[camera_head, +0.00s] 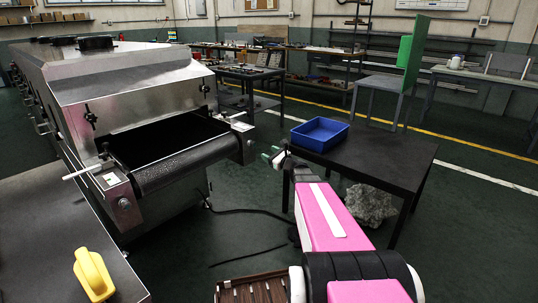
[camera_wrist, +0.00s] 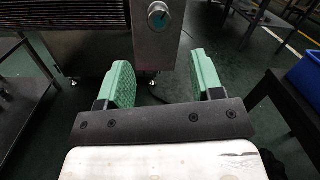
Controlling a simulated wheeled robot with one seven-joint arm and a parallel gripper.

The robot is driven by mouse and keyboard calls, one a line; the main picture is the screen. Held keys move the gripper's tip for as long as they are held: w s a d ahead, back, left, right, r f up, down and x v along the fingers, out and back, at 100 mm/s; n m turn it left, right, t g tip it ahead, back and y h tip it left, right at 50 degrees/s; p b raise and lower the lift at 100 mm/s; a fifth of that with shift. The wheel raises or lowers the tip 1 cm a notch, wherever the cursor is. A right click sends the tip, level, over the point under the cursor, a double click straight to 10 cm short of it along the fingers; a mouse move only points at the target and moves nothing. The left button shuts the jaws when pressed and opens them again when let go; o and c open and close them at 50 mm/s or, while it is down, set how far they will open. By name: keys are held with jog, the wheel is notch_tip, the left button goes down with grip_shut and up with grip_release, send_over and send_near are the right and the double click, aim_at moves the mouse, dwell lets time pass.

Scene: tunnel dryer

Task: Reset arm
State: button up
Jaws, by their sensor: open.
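My gripper (camera_head: 274,156) is at the end of my pink arm, in the gap between the tunnel dryer (camera_head: 140,70) and the dark table with the blue bin. In the wrist view my gripper (camera_wrist: 162,80) shows two green fingers spread apart with nothing between them. Beyond the fingers is the end of the dryer with a round knob (camera_wrist: 158,16). The dryer's black conveyor belt (camera_head: 185,165) sticks out to the left of my gripper and looks empty.
A blue bin (camera_head: 320,134) stands on the dark table (camera_head: 385,155) at right; a grey rock-like lump (camera_head: 370,205) lies below. A yellow object (camera_head: 93,273) lies on the table at lower left. A green panel (camera_head: 412,55) stands behind. A dark cable crosses the floor.

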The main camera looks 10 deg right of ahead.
jog(key=shift+a, duration=0.1)
jog(key=s+a+f+n+g+h, duration=0.1)
jog(key=s+a+f+n+g, duration=0.4)
jog(key=s+n, duration=0.25)
jog(key=s+a+f+n+g, duration=0.5)
jog(key=s+a+n+g, duration=0.1)
jog(key=s+n, duration=0.15)
jog(key=s+d+f+n+g+h, duration=0.2)
jog(key=s+n+h, duration=0.2)
jog(key=s+n, duration=0.1)
jog(key=s+d+f+n+g+h, duration=0.2)
jog(key=s+n+h, duration=0.3)
jog(key=s, duration=0.3)
jog(key=shift+d+f+n+g, duration=0.15)
jog(key=shift+d+n+g, duration=0.35)
jog(key=shift+n, duration=0.3)
